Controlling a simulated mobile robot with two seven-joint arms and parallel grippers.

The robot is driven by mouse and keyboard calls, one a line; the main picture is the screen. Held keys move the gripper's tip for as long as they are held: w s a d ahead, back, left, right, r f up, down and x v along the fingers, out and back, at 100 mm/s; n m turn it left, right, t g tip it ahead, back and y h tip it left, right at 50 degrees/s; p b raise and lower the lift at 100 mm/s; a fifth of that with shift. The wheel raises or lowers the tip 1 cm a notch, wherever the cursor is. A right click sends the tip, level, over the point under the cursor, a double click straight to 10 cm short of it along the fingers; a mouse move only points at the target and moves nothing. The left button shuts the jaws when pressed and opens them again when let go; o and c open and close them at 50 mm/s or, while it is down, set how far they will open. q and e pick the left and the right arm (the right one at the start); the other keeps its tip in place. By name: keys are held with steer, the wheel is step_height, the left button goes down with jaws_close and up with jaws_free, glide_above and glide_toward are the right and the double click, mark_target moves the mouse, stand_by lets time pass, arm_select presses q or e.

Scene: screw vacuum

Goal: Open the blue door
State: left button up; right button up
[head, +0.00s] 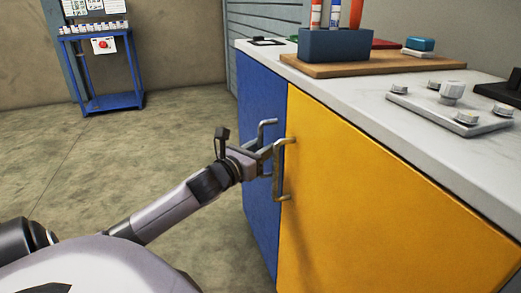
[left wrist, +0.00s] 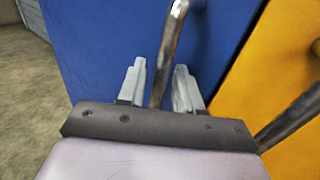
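The blue door (head: 259,95) is the left front of the cabinet and looks shut; it fills much of the left wrist view (left wrist: 95,45). Its metal bar handle (head: 268,123) is partly hidden behind my left gripper (head: 266,158). In the left wrist view, the handle (left wrist: 171,42) runs down between the two spread fingers of my left gripper (left wrist: 160,82), with a gap visible on both sides. The gripper is open around the bar; whether a finger touches it I cannot tell. My right gripper is in neither view.
The yellow door (head: 385,190) adjoins the blue door, and its handle (head: 285,180) is close to my left gripper. The countertop (head: 360,88) carries a wooden board and a plate with knobs. A blue cart (head: 110,103) stands at the back left. The floor (head: 150,150) left of the cabinet is clear.

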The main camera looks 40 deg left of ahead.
arm_select(q)
jaws_close()
